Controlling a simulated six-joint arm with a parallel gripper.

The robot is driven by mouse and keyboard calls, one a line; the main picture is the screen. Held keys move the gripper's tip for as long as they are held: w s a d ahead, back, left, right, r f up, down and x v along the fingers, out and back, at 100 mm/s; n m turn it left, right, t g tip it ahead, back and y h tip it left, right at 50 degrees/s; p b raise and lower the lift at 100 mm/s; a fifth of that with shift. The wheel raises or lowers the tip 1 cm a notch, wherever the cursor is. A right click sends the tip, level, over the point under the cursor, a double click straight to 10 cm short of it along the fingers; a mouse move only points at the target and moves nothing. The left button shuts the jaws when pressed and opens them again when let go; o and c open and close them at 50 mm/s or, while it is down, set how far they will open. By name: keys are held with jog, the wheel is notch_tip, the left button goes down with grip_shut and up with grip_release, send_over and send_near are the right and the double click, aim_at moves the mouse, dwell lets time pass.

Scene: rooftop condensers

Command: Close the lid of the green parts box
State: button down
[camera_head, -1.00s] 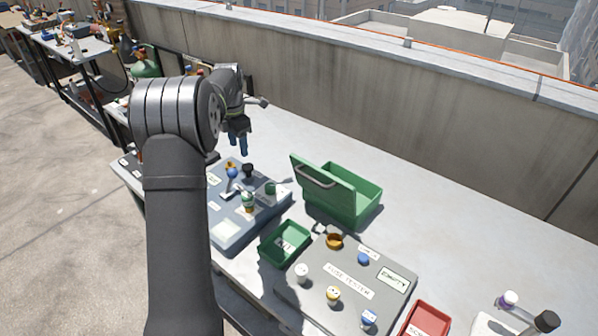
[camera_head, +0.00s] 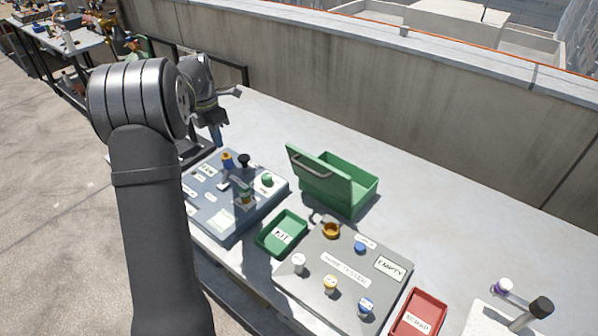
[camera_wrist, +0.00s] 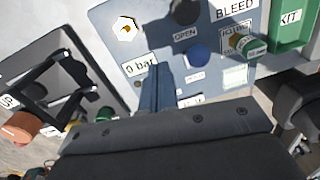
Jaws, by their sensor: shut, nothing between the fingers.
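The green parts box (camera_head: 352,205) stands on the bench right of centre in the head view, its top open. Its lid (camera_head: 318,183) is raised, leaning up along the box's left front side, with a grey handle (camera_head: 312,159) near its upper edge. My gripper (camera_head: 218,138) is shut and empty, over the far left part of the bench, well left of the box and apart from it. In the wrist view its blue fingers (camera_wrist: 157,88) sit together above the blue-grey panel. The box does not show in the wrist view.
The panel (camera_head: 236,224) with knobs and a lever lies left of the box. A green KIT tray (camera_head: 262,236), a grey fuse tester (camera_head: 318,296) and a red SCRAP tray (camera_head: 435,303) line the front. Bench behind the box is clear up to the wall.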

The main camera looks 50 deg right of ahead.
jog(key=s+a+n+g+h, duration=0.1)
jog(key=s+a+n+g, duration=0.15)
jog(key=a, duration=0.75)
jog(key=n+g+h, duration=0.6)
jog(key=g+h, duration=0.5)
send_near(307, 171)
jog(key=s, duration=0.4)
jog(key=d, duration=0.3)
jog(key=shift+s+d+r+t, duration=0.2)
jog(key=shift+d+r+t, duration=0.1)
jog(key=shift+d+t, duration=0.05)
